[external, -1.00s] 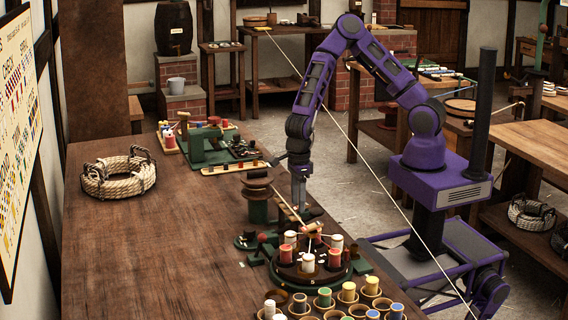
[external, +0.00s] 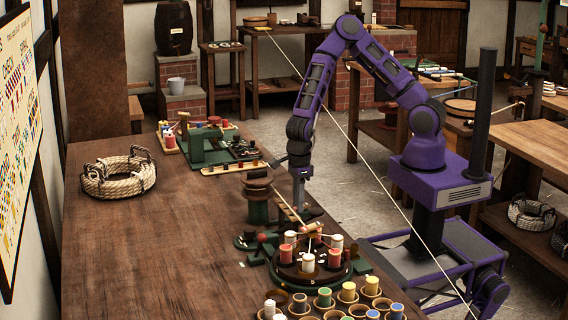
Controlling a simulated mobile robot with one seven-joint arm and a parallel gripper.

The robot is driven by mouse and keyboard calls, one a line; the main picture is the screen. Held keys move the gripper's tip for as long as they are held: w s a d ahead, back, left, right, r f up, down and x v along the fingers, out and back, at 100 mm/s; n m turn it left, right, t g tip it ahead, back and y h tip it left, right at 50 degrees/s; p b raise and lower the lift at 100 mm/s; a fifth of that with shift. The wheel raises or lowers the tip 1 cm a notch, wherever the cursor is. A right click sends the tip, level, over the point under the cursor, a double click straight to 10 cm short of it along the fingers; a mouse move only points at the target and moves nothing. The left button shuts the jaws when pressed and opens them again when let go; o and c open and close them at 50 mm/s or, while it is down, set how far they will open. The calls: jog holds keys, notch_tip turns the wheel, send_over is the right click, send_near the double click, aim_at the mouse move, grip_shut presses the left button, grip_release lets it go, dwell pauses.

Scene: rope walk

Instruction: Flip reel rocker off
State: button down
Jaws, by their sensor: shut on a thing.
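My gripper (external: 299,207) points down over the right edge of the long bench, just right of the dark brown reel (external: 258,188) on its green stand. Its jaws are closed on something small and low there. The reel rocker itself is too small and too hidden behind the gripper to make out, so its position, on or off, cannot be told. A pale wooden stick (external: 288,205) slants down between the reel and my gripper.
A round green stand with red and white bobbins (external: 308,262) is just in front of my gripper. Several cups with coloured spools (external: 348,292) line the near edge.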

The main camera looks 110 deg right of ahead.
jog(key=shift+s+d+t, duration=0.1)
jog(key=shift+s+t, duration=0.05)
jog(key=shift+t, duration=0.25)
jog(key=t+b, duration=0.2)
jog(key=b, duration=0.1)
jog(key=shift+s+f, duration=0.15)
jog(key=shift+s, duration=0.1)
jog(key=t+b, duration=0.1)
jog(key=b, duration=0.3)
jog(key=shift+s+t, duration=0.2)
jog(key=shift+t, duration=0.2)
jog(key=shift+b, duration=0.55)
jog(key=shift+s+r+t, duration=0.1)
jog(key=shift+r+t, duration=0.2)
jog(key=c, duration=0.7)
grip_release()
